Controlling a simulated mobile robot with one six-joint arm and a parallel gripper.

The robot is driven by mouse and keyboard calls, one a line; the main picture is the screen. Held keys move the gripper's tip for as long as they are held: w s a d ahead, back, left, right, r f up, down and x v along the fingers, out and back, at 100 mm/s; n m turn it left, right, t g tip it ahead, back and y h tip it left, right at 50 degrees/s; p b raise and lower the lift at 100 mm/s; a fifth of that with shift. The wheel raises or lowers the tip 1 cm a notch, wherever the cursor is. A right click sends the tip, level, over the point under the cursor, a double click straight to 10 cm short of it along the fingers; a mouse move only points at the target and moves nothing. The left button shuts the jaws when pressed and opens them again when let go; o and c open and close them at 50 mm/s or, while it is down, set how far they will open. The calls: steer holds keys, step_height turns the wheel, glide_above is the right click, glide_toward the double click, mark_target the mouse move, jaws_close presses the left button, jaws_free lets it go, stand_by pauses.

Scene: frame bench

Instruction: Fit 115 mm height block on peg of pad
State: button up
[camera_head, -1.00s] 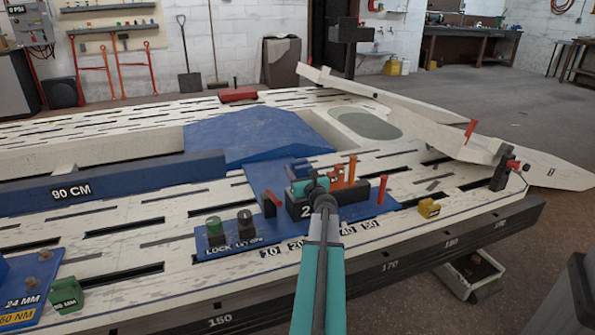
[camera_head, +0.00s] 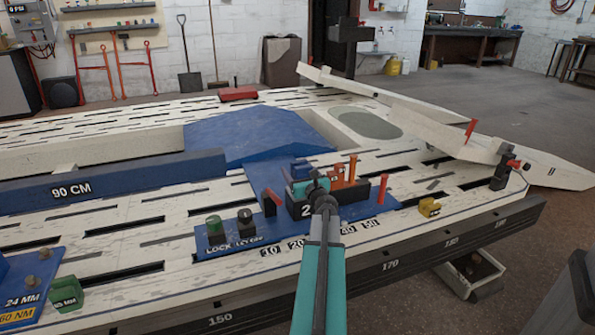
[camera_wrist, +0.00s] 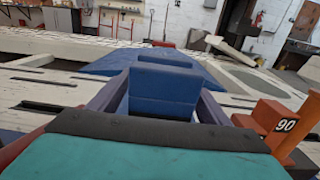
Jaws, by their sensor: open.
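A blue block (camera_wrist: 165,85) stands between the two fingers of my gripper (camera_wrist: 160,100) in the wrist view. The fingers are open, one on each side of it; contact cannot be told. In the head view my gripper (camera_head: 312,188) is at the dark block rack (camera_head: 352,208), and the blue block (camera_head: 300,167) shows just behind it. No height label is readable on the blue block. An orange block marked 90 (camera_wrist: 283,127) stands close to the right of the gripper in the wrist view. Which pad peg the task means cannot be told.
The rack stands on a blue plate (camera_head: 225,250) with green and black knobs. Red and orange uprights (camera_head: 382,188) rise close by. A blue pad with pegs (camera_head: 35,275) lies at left.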

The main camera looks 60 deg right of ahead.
steer(key=p+v, duration=0.3)
steer(key=v, duration=1)
steer(key=shift+s+p, duration=0.2)
steer(key=shift+p, duration=0.1)
steer(key=shift+a, duration=0.1)
stand_by(0.7)
